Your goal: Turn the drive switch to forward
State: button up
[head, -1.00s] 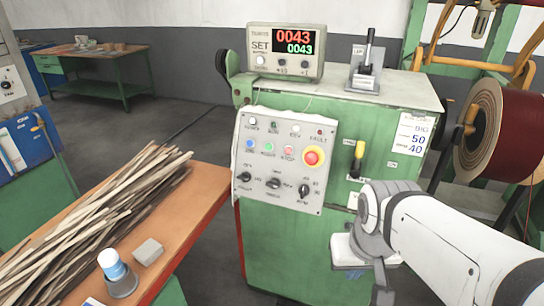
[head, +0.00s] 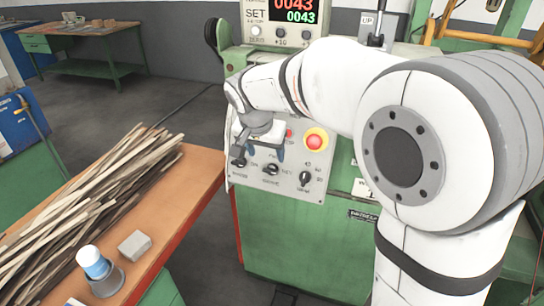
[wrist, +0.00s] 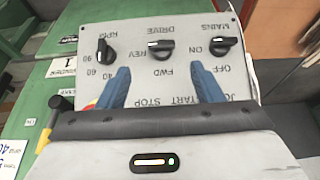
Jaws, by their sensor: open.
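The drive switch (wrist: 160,48) is the middle black knob on the grey control panel (wrist: 75,75), under the inverted label DRIVE in the wrist view. Its white mark lies to the left, toward REV; FWD reads below the knob. My gripper (wrist: 163,82) is open and empty, its blue fingers spread, short of the knob in the picture; contact cannot be seen. In the head view, the drive switch (head: 271,169) shows just below my gripper (head: 260,156), which covers the panel's upper left buttons.
The MAINS knob (wrist: 223,46) and RPM knob (wrist: 106,50) flank the drive switch. A red emergency button (head: 315,140) sits right of my gripper in the head view. An orange bench (head: 190,180) with wood strips (head: 95,200) stands at the left.

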aim_at(270, 169)
jog(key=x, duration=0.8)
jog(key=shift+w+a+r, duration=0.1)
jog(key=shift+w, duration=0.05)
jog(key=c, duration=1)
